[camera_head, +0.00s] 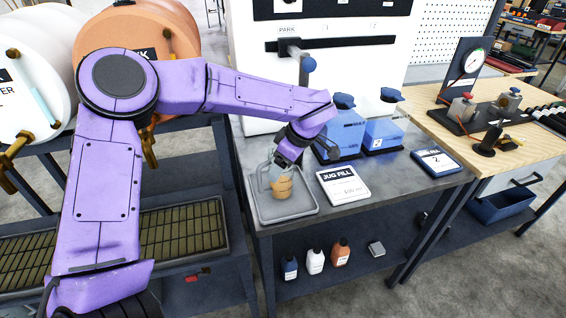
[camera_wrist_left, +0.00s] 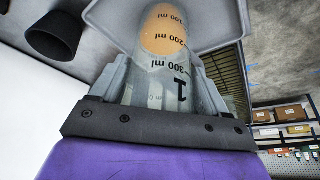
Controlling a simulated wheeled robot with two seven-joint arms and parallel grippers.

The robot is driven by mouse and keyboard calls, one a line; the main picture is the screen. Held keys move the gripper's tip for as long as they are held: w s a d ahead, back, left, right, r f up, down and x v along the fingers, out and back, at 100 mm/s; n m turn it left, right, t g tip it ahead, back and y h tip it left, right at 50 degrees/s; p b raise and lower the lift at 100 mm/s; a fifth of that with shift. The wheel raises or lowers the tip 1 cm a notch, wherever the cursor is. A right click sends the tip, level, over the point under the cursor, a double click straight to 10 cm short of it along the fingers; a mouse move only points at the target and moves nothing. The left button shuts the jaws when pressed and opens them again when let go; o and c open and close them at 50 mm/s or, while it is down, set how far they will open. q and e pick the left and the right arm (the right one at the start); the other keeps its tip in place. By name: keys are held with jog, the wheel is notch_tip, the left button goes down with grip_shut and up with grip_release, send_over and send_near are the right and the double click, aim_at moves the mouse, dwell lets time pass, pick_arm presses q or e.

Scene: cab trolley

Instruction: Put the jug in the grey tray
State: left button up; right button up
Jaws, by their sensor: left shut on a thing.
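The jug (camera_head: 282,190) is clear, with tan-orange contents. In the left wrist view the jug (camera_wrist_left: 166,62) shows ml marks and a large "1". The grey tray (camera_head: 301,209) is a shallow square tray on the left end of the grey bench. My left gripper (camera_head: 276,176) is shut on the jug and holds it inside the tray's outline. The jug looks about upright; I cannot tell whether its base touches the tray floor. The grey tray (camera_wrist_left: 213,22) also shows behind the jug in the left wrist view. My right gripper is not in view.
A "JUG FILL" card (camera_head: 343,187) lies right of the tray. Two blue containers (camera_head: 340,128) (camera_head: 384,128) stand behind it, and a "2" sign (camera_head: 438,163) lies to the right. Several small bottles (camera_head: 315,261) stand on the lower shelf. Big drums (camera_head: 30,85) are at left.

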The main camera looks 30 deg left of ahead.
pick_arm(q)
jog(key=shift+s, duration=0.1)
jog(key=o, duration=1.2)
jog(key=v, duration=1.2)
jog(key=shift+r, duration=0.15)
